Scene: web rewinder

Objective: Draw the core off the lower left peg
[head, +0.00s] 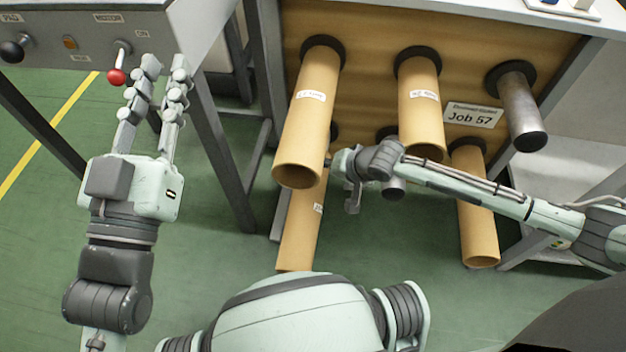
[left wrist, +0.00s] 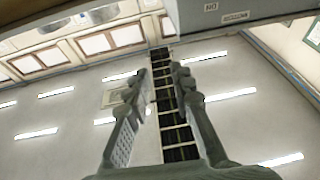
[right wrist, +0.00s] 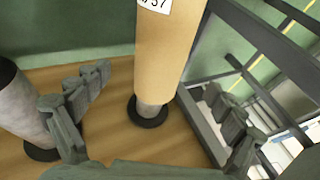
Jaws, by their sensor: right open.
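The lower left core (head: 298,238) is a tan cardboard tube with a white label, partly hidden behind the upper left core (head: 307,115) in the head view. In the right wrist view, this core (right wrist: 170,60) stands a little off the black collar (right wrist: 148,112), with a short length of grey peg (right wrist: 151,106) bare between them. My right gripper (head: 343,185) is open beside the core, with a finger on each side of it in the right wrist view; I cannot tell whether either touches. My left gripper (head: 166,65) is open and empty, away from the board.
The upper middle core (head: 421,105) and lower right core (head: 475,205) sit on their pegs. The upper right peg (head: 520,105) and lower middle peg (head: 396,187) are bare. A control panel with a red-knobbed lever (head: 117,77) stands near my left fingers. Green floor is clear at left.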

